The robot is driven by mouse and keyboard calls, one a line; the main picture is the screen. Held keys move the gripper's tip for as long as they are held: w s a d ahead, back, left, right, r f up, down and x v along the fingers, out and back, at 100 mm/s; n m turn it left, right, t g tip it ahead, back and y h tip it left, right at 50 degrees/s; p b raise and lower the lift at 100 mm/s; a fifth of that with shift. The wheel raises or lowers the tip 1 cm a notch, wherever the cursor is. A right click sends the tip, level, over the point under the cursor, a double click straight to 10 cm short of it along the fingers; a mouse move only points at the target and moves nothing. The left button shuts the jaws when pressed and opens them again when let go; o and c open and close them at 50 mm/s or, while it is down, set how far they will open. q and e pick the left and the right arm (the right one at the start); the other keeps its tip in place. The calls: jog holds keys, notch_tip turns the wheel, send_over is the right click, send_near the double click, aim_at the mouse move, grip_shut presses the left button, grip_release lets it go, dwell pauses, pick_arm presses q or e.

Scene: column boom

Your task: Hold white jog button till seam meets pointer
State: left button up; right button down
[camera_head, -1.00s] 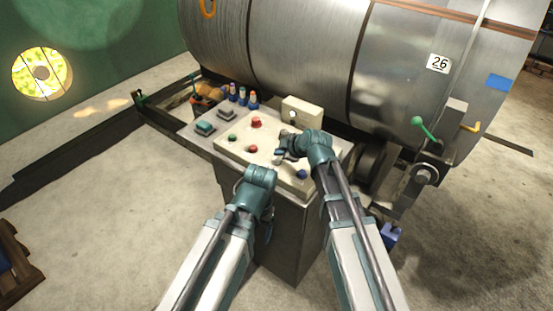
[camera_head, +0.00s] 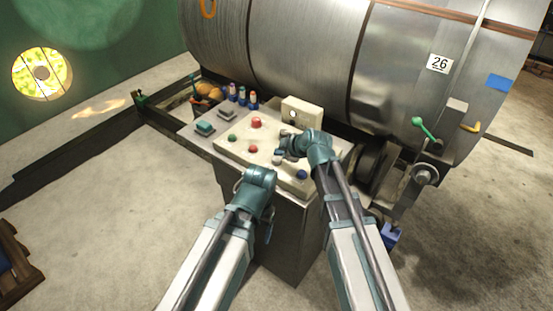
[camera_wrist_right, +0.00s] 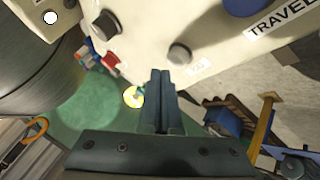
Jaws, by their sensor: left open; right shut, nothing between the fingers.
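The cream control panel (camera_head: 225,148) stands in front of a large steel drum (camera_head: 305,45). It carries a red mushroom button (camera_head: 256,123), green (camera_head: 233,138) and red (camera_head: 253,149) buttons and a blue one (camera_head: 302,175). My right gripper (camera_head: 281,155) is low over the panel's middle. In the right wrist view its shut fingers (camera_wrist_right: 160,75) end close to a pale grey-looking button (camera_wrist_right: 180,53); contact cannot be told. Which is the white jog button is unclear. My left gripper (camera_head: 240,184) is open at the panel's front edge. I cannot make out seam or pointer.
A cream box with a white round spot (camera_head: 302,113) rises at the panel's back. Several coloured bottles (camera_head: 242,96) stand at the back left.

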dwell(0.4)
jog(key=shift+f+b, duration=0.4)
jog(key=shift+b, duration=0.05)
jog(key=shift+f+b, duration=0.5)
dwell(6.7)
